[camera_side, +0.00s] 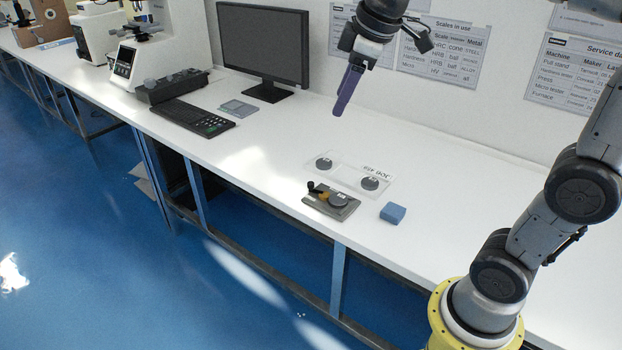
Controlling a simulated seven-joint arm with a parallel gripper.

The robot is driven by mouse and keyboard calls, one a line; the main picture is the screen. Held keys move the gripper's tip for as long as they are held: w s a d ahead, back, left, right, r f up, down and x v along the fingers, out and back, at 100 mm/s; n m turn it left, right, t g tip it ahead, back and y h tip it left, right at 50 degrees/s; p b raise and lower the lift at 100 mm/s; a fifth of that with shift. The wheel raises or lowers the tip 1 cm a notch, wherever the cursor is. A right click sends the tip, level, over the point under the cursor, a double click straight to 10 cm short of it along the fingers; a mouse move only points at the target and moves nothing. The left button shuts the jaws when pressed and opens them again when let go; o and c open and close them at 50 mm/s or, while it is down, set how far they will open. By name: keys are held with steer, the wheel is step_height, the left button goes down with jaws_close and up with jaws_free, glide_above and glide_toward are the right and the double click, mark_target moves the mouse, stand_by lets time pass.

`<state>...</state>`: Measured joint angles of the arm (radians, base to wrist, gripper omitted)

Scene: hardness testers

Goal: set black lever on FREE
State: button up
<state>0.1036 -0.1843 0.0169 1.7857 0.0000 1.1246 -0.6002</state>
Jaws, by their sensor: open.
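A small grey-brown plate (322,209) lies on the white bench near its front edge. A black lever (313,187) stands at the plate's left side, with an orange piece (326,196) beside it and a dark round disc (338,200) to the right. Any FREE marking is too small to read, so I cannot tell the lever's setting. My gripper (338,112), with purple fingers pointing down, hangs well above the bench, behind the plate and apart from it. It is open and holds nothing; from this side the fingers overlap.
Just behind the plate lies a clear tray (347,174) with dark discs (370,183) and a label. A blue block (393,212) sits to the plate's right. A monitor (262,42), keyboard (190,117) and testers (140,60) stand left. The bench right of the block is clear.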

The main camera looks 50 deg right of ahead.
steer(key=w+d+f+g, duration=0.1)
steer(key=w+d+f, duration=0.1)
steer(key=w, duration=0.3)
steer(key=w+d+f, duration=0.2)
steer(key=w+d, duration=0.1)
steer(key=w, duration=0.2)
steer(key=g, duration=0.4)
glide_above(311, 183)
step_height(311, 183, down, 18)
step_height(311, 183, down, 13)
steer(key=shift+f, duration=0.1)
steer(key=shift+d, duration=0.1)
jaws_close()
